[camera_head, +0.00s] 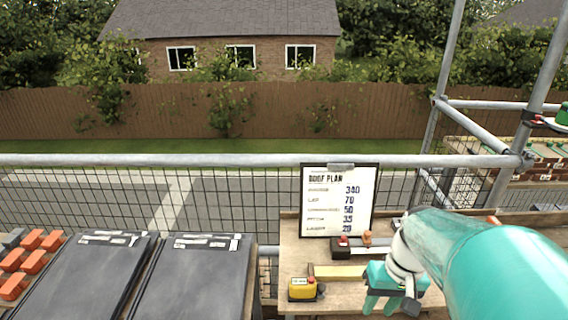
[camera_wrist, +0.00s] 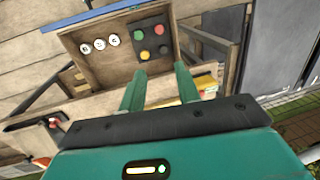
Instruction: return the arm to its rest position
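My arm reaches in from the right side of the head view, and my teal gripper (camera_head: 382,304) hangs low over the wooden bench (camera_head: 335,297). In the wrist view the two green fingers of my gripper (camera_wrist: 160,85) stand apart with nothing held between them. Beyond the fingertips is a wooden box (camera_wrist: 115,60) with round white buttons (camera_wrist: 100,44) and a dark pad of coloured buttons (camera_wrist: 152,39). The fingers overlap the box's lower part in this view; I cannot tell how far apart they are from it.
A roof plan board (camera_head: 338,199) stands at the bench's back. Dark panels (camera_head: 195,278) and orange blocks (camera_head: 32,239) are at left. A scaffold rail (camera_head: 150,160) runs behind.

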